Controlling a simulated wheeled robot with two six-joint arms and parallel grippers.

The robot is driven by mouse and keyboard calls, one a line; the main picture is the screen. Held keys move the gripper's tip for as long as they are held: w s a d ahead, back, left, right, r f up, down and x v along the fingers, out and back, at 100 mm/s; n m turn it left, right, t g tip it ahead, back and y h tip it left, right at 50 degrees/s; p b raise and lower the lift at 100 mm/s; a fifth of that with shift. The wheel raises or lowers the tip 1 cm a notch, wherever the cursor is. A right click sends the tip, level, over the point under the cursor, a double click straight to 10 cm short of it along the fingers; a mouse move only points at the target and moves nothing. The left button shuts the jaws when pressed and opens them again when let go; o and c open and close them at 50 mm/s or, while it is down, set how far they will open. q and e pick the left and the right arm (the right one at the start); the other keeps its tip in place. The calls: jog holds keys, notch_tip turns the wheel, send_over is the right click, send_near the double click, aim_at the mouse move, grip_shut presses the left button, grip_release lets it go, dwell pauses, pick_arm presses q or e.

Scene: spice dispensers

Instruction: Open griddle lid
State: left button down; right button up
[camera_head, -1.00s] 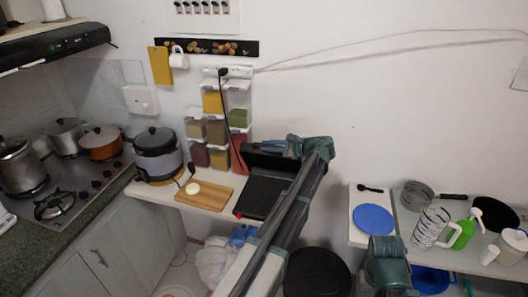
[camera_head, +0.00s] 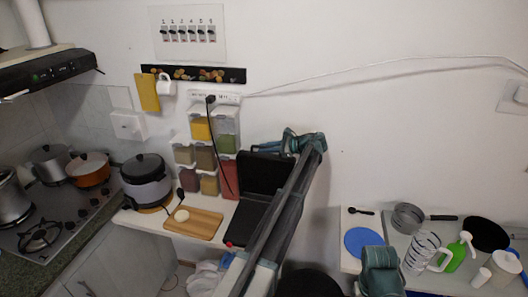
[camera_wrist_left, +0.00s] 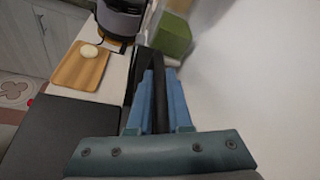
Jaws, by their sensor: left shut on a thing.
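The black griddle has its flat base (camera_head: 246,222) on the shelf beside a cutting board. Its lid (camera_head: 262,172) is raised and stands up at the back of the base. My left gripper (camera_head: 291,145) is at the lid's upper right edge. In the left wrist view, its blue fingers (camera_wrist_left: 160,103) are shut around a dark strip of the lid, and the dark base (camera_wrist_left: 62,135) lies at the lower left. A teal part of my right arm shows at the bottom of the head view; its fingers are not visible.
Spice dispensers (camera_head: 206,155) hang on the wall just left of the lid. A wooden board (camera_head: 193,223) and a cooker (camera_head: 146,181) stand to the left. A separate shelf at right holds a blue plate (camera_head: 363,242), a green bottle (camera_head: 459,252) and pans.

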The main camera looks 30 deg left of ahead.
pick_arm(q)
jog(key=shift+w+a, duration=0.1)
jog(key=shift+w, duration=0.3)
jog(key=c, duration=0.8)
grip_release()
jog(key=shift+c, duration=0.2)
jog(key=p+v, duration=0.4)
jog(key=v, duration=0.8)
jog(key=shift+w+d+r, duration=0.1)
jog(key=shift+d+r, duration=0.05)
jog(key=shift+d, duration=0.1)
jog(key=shift+d+r+p, duration=0.1)
jog(key=shift+d+p, duration=0.25)
jog(key=shift+d, duration=0.3)
